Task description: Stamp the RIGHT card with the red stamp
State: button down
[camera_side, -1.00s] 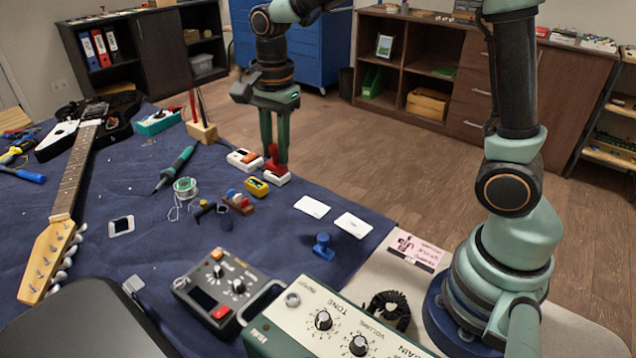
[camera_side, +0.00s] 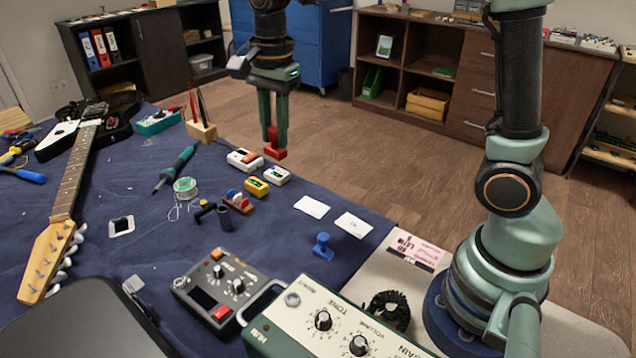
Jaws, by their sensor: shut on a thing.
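My gripper (camera_side: 274,137) is shut on the red stamp (camera_side: 275,151) and holds it upright in the air. The stamp is above and just behind a small white box with a dark top (camera_side: 278,175). Two blank-looking white cards lie flat on the blue cloth, nearer the camera and to the right of the stamp. The left card in the picture (camera_side: 312,206) is close beside the right card (camera_side: 353,225), with a narrow gap between them. I see no mark on either card. The stamp's underside is hidden.
A blue stamp (camera_side: 322,246) stands on the cloth in front of the cards. A white box with a red-orange top (camera_side: 245,159) and a yellow box (camera_side: 255,187) are left of the dark-topped box. The cloth edge (camera_side: 375,208) runs close behind the cards.

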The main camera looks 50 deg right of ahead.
jog(key=shift+d+f, duration=1.7)
jog(key=shift+f, duration=1.4)
jog(key=shift+d+f, duration=1.75)
jog(key=shift+f, duration=1.3)
jog(key=shift+d+f, duration=1.7)
jog(key=shift+f, duration=1.4)
jog(key=shift+f, duration=0.55)
notch_tip(320, 180, up, 7)
jog(key=shift+w+a+r, duration=0.1)
